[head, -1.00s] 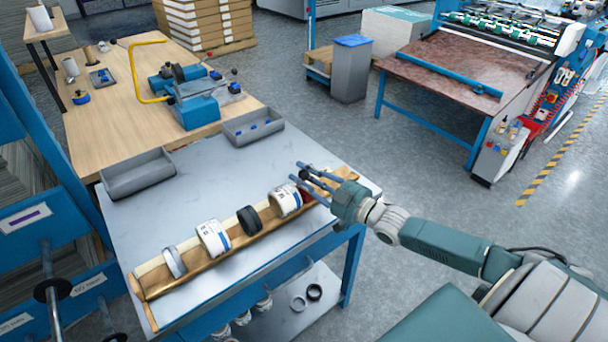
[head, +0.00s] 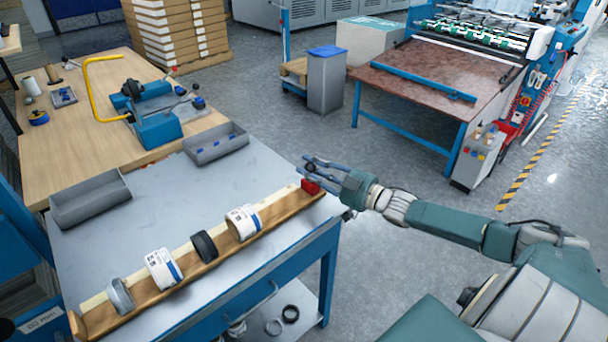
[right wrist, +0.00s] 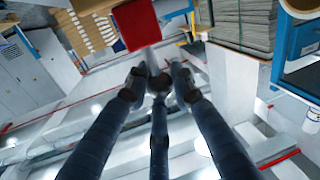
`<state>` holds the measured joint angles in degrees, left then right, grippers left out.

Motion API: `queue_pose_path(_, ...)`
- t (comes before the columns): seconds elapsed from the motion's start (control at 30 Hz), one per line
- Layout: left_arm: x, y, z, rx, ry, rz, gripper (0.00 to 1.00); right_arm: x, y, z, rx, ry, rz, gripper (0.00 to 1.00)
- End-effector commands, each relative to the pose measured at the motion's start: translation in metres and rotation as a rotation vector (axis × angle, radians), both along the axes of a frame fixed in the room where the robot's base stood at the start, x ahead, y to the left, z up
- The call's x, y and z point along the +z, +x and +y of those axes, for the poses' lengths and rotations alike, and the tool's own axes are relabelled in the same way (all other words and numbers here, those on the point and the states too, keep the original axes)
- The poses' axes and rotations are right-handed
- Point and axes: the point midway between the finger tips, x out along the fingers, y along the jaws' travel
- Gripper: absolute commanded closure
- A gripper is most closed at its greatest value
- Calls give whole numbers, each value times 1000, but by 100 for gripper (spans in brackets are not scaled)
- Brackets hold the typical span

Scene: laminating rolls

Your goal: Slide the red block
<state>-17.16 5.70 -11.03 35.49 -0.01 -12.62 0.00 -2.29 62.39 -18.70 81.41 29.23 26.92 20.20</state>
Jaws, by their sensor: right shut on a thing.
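The red block (head: 311,187) sits at the right end of the long brown trough (head: 215,260), apart from the nearest white roll (head: 243,222). My right gripper (head: 312,165) is at the block, its dark fingers extending left just behind and above it. The gripper is shut on the block, though the contact is unclear. In the right wrist view the red block (right wrist: 136,24) shows at the top, just past the close-set fingertips (right wrist: 158,82). My left gripper is not in view.
The metal table (head: 180,205) is clear between bins and trough.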

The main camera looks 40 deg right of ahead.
Motion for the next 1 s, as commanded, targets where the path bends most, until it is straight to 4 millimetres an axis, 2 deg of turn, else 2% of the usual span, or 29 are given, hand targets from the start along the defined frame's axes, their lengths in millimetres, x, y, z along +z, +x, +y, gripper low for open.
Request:
queue_pose_path(0.27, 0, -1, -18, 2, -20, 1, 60, 1, 0, 0, 0, 3, -2, 100)
queue_pose_path(0.3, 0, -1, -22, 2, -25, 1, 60, 1, 0, 0, 0, 4, -2, 71)
queue_pose_path(0.33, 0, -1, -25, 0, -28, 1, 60, 1, 0, 0, 0, 4, -2, 69)
queue_pose_path(0.53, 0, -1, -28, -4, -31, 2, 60, 1, 0, 0, 0, 2, -1, 69)
queue_pose_path(0.63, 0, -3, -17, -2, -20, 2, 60, 0, -1, 0, 0, 3, 0, 69)
queue_pose_path(0.73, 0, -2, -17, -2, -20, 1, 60, 0, -5, -1, 0, 3, 1, 69)
queue_pose_path(1.0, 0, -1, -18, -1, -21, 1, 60, -2, -35, -9, 0, 3, 5, 69)
